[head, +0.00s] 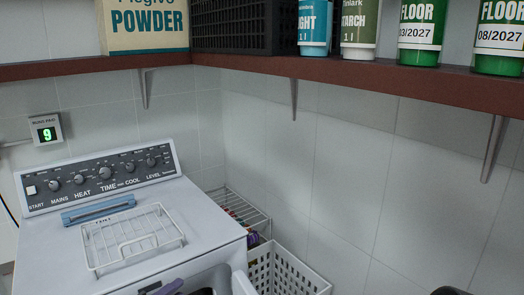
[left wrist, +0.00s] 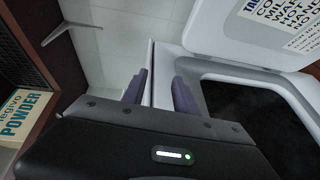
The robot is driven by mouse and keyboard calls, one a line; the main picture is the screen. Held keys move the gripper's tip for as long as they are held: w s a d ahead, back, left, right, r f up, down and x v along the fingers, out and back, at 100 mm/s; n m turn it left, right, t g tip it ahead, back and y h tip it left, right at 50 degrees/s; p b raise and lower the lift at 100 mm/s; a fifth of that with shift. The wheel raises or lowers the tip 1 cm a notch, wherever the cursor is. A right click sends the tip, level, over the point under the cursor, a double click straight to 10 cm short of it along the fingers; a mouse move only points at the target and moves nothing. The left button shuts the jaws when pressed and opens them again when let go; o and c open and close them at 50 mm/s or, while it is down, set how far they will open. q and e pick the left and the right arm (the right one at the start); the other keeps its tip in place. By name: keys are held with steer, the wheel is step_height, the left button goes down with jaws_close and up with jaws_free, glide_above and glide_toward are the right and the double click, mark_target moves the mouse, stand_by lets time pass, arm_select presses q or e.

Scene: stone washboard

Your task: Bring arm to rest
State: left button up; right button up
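My left gripper (left wrist: 160,92) shows in the left wrist view with its two dark fingers apart and nothing gripped between them. It is near the white machine's open front, with the raised lid or door and a dark opening to the right of the fingers. In the head view only a dark part of my left gripper (head: 185,288) shows at the bottom edge, in front of the white machine (head: 60,235). My right gripper is not clearly visible; only a dark rounded sliver shows at the bottom right edge of the head view.
A wire rack (head: 133,238) and a blue tray-like piece (head: 98,211) lie on the machine top. A white perforated basket (head: 285,272) and a wire shelf (head: 240,212) stand to its right. A brown shelf (head: 390,82) with bottles and a powder box (head: 147,25) runs above.

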arm_select(q)
steer(key=s+d+f+m+g+h, duration=0.2)
steer(key=s+d+f+g, duration=0.45)
steer(key=d+f, duration=0.3)
steer(key=s+d+f+m+g+y, duration=0.3)
steer(key=s+f, duration=0.6)
steer(key=s, duration=0.4)
steer(key=s+d+f+m+g+y, duration=0.3)
steer(key=s+f, duration=0.7)
steer(key=s, duration=0.4)
steer(key=shift+d+m+g, duration=0.7)
steer(key=shift+m+g, duration=0.05)
steer(key=shift+m, duration=0.05)
arm_select(e)
steer(key=shift+c, duration=0.4)
